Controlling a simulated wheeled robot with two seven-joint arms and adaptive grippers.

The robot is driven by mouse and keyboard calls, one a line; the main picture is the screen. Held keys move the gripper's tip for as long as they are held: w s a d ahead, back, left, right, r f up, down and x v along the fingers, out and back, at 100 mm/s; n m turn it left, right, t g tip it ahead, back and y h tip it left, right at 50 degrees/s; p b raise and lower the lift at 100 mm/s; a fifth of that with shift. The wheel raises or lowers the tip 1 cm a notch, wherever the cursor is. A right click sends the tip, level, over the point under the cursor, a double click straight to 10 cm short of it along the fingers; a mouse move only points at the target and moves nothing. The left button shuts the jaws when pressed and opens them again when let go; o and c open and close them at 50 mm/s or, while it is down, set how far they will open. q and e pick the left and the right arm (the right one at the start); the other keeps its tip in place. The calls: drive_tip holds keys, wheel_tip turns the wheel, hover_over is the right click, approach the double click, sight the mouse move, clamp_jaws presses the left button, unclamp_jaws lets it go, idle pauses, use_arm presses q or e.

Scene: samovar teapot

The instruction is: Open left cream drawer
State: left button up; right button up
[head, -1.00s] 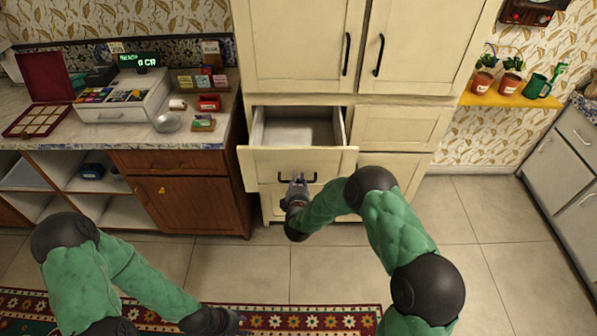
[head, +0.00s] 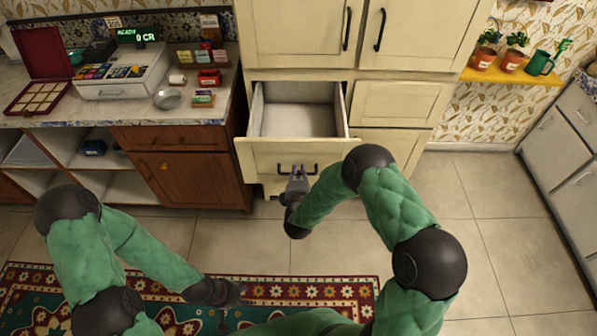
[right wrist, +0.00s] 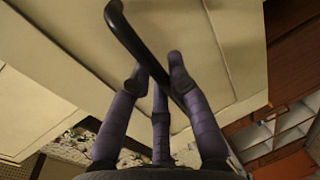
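The left cream drawer (head: 255,158) stands well pulled out of the tall cream cabinet, and its empty-looking pale inside shows in the head view. Its black bar handle (head: 312,168) is on the front panel. My right gripper (head: 297,174) is at this handle. In the right wrist view, the purple fingers of my right gripper (right wrist: 157,76) close around the black handle (right wrist: 128,32), one on each side of the bar. My left gripper (head: 238,294) hangs low over the patterned rug, away from the drawer; its fingers are too small and dark to read.
A brown wooden cabinet (head: 185,172) with a counter stands left of the drawer, carrying a cash register (head: 125,75). A closed cream drawer (head: 400,103) is just right of the open one. Open tiled floor (head: 480,230) lies at the right.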

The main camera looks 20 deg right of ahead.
drive_tip(key=o, duration=0.3)
drive_tip(key=v, duration=1.2)
drive_tip(key=shift+f, duration=0.2)
drive_tip(key=s+a+f+m+g+y, duration=0.1)
drive_tip(key=s+f+m+g+y, duration=0.1)
drive_tip(key=f+m+g, duration=0.3)
drive_tip(key=s+a+f+m+g+y, duration=0.1)
drive_tip(key=s+f+m+y, duration=0.15)
drive_tip(key=f, duration=0.45)
drive_tip(key=s+a+f+m+g+y, duration=0.1)
drive_tip(key=s+m+g, duration=0.3)
drive_tip(key=s, duration=0.4)
drive_tip(key=s+a+f+m+g+y, duration=0.1)
drive_tip(key=s+f+m+g+y, duration=0.1)
drive_tip(key=s+f+m+g, duration=0.2)
drive_tip(key=s+m, duration=0.1)
drive_tip(key=s, duration=0.2)
drive_tip(key=shift+s+a+f+m+g+y, duration=0.2)
drive_tip(key=shift+s+a+m+g+y, duration=0.05)
drive_tip(key=shift+s+m+g+y, duration=0.1)
